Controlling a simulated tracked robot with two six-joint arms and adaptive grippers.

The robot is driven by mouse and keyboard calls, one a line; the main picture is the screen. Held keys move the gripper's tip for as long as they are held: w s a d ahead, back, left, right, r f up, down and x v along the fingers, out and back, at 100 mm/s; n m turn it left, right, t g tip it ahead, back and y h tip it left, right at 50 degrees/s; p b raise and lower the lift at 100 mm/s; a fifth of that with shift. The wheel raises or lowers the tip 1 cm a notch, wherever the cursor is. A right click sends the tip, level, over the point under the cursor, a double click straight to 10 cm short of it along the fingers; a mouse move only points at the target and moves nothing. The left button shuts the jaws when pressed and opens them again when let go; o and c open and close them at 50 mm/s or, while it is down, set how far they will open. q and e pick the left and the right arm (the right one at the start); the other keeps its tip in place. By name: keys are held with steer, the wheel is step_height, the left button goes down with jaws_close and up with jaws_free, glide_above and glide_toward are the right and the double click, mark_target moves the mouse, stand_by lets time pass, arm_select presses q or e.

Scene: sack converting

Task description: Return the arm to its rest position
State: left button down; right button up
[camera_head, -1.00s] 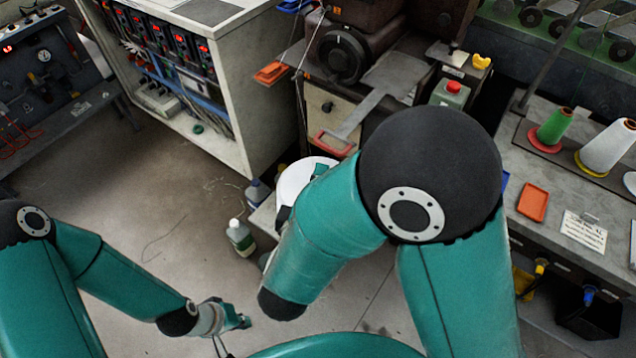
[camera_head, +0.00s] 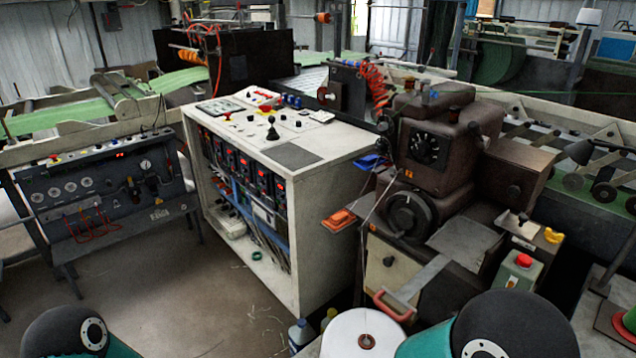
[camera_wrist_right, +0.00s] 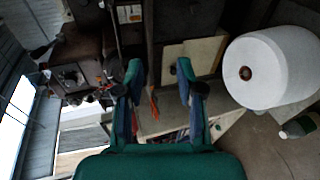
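My right gripper (camera_wrist_right: 158,72) shows in the right wrist view with its two fingers apart and nothing between them. Behind the gap are a pale panel and an orange-red handle, and the fingers seem clear of both. In the head view only the rounded dark joint of my right arm (camera_head: 515,330) shows at the bottom right, with a teal link beside it. The dark joint of my left arm (camera_head: 68,332) shows at the bottom left. Neither gripper is in the head view; my left gripper is out of sight.
A large white roll (camera_head: 362,335) stands beside my right arm; it also shows right of the gripper in the wrist view (camera_wrist_right: 272,68). A brown machine (camera_head: 437,150) and a white control cabinet (camera_head: 325,215) stand ahead. Open floor (camera_head: 185,300) lies at the left.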

steer(key=d+f+m+g+y, duration=0.1)
steer(key=d+f, duration=0.2)
steer(key=f, duration=0.2)
steer(key=d+f+g+y, duration=0.1)
steer(key=d+f+g, duration=0.15)
steer(key=f, duration=0.35)
steer(key=s+a+f+m+g+y, duration=0.1)
steer(key=s+f+m+y, duration=0.1)
steer(key=f, duration=0.3)
steer(key=s+f+m+g+y, duration=0.1)
steer(key=s+f+m+y, duration=0.15)
steer(key=f, duration=0.25)
steer(key=s+a+f+m+g+y, duration=0.4)
steer(key=s+a+m+g+y, duration=0.1)
steer(key=s+a, duration=0.4)
steer(key=a+m+y, duration=0.1)
steer(key=a+y, duration=0.1)
steer(key=shift+s+a+m, duration=0.3)
steer(key=shift+s+m, duration=0.05)
